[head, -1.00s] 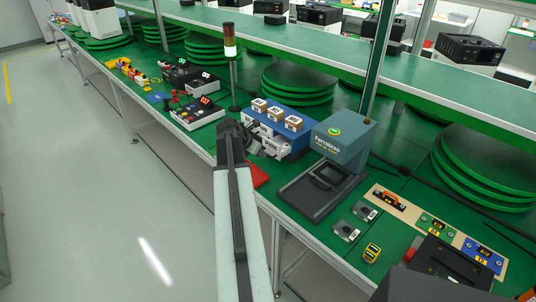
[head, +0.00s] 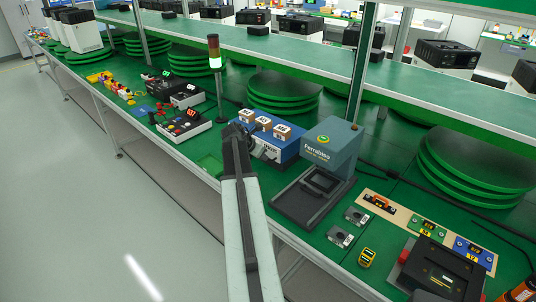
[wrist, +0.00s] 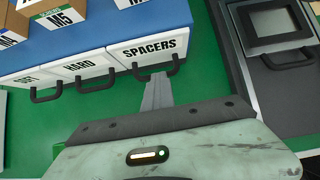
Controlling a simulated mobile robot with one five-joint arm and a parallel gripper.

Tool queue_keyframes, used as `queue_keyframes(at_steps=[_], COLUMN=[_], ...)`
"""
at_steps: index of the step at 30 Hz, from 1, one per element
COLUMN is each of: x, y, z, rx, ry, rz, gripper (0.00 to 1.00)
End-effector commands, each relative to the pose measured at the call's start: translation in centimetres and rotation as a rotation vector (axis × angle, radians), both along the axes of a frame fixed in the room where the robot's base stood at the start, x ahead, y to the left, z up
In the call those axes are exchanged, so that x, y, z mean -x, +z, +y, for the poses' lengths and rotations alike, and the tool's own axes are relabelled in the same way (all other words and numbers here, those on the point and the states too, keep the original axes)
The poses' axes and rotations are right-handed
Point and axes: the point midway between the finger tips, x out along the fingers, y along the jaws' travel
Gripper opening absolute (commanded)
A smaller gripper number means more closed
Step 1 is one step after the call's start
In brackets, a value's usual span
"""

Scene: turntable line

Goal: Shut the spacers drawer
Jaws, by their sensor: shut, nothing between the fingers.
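The spacers drawer (wrist: 151,50) has a white front with a dark handle, at the right end of a row in a blue cabinet (head: 289,146). In the wrist view its front lines up with the neighbouring fronts, so it looks flush or nearly so. In the head view its front (head: 270,152) shows just right of my gripper (head: 238,134). My gripper is shut and empty. In the wrist view its fingers (wrist: 157,88) reach to the drawer's handle, at or very near it; I cannot tell whether they touch.
The hard drawer (wrist: 82,68) and another drawer sit left of it. Small labelled boxes (head: 264,123) stand on the cabinet. A Ferrabiso machine (head: 331,147) stands close on the right. A signal tower (head: 215,65) stands behind left. Green bench surface lies in front.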

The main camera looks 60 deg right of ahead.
Motion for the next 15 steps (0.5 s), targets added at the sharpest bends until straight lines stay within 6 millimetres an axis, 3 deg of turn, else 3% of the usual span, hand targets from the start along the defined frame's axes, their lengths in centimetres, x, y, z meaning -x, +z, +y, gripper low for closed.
queue_keyframes(at_steps=[6,9,15], x=[-0.3,-0.6,-1.3], y=[1.4,4.6,7.9], z=[4.4,6.0,8.7], rx=[0.002,0.0,-0.001], ry=[0.003,0.0,-0.001], rz=[-0.002,-0.001,-0.002], gripper=[0.0,0.0,0.0])
